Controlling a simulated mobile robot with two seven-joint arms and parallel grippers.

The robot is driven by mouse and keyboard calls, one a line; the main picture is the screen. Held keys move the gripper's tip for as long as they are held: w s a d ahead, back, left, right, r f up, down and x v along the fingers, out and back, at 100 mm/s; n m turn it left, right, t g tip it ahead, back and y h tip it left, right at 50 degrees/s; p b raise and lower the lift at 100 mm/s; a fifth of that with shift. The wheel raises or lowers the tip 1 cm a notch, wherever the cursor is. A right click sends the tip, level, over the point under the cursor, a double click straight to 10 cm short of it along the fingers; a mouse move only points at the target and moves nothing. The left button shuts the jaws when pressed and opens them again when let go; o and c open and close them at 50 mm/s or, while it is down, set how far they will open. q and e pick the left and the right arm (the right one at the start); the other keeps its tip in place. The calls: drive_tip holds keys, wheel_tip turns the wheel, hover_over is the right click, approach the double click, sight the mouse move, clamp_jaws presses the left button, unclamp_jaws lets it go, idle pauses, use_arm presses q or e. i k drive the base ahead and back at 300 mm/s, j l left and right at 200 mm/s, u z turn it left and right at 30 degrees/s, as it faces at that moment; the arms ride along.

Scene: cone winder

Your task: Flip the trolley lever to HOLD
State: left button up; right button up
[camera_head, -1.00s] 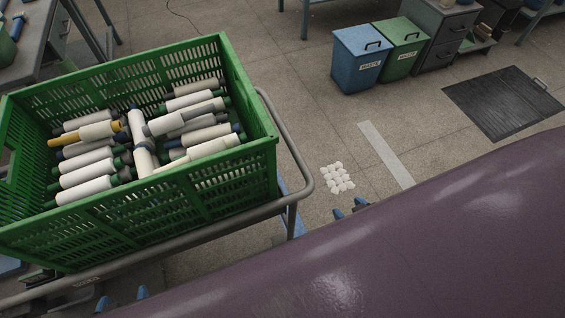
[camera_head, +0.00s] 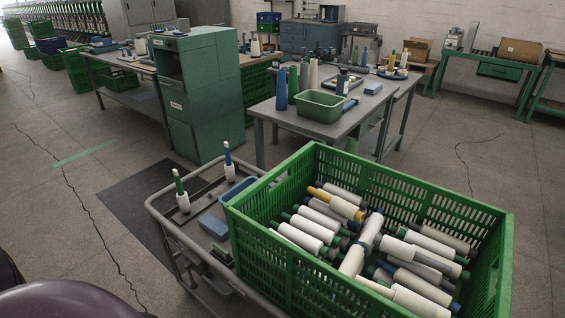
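The trolley (camera_head: 158,212) has a grey tubular rail and stands at the lower middle of the head view. A green slatted crate (camera_head: 290,262) full of yarn bobbins sits on its right part. A small dark fitting (camera_head: 221,254) shows at the trolley's near edge, left of the crate. I cannot tell whether it is the lever, and no HOLD mark is readable. Neither of my grippers is in this view; part of my purple body shows at the lower left.
Two upright bobbins (camera_head: 181,193) (camera_head: 229,163) and a blue box (camera_head: 214,226) are on the trolley's left deck. A green cabinet (camera_head: 200,95) and a worktable (camera_head: 305,125) with a green tub stand behind. Floor to the left is open, with a dark mat (camera_head: 140,200).

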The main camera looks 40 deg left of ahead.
sight(193, 285)
drive_tip(key=u, duration=1.95)
drive_tip(key=i+j, duration=0.1)
drive_tip(key=j, duration=0.35)
drive_tip(key=i+j+u, duration=0.15)
drive_tip(key=j, duration=0.3)
drive_tip(key=k+j, duration=0.05)
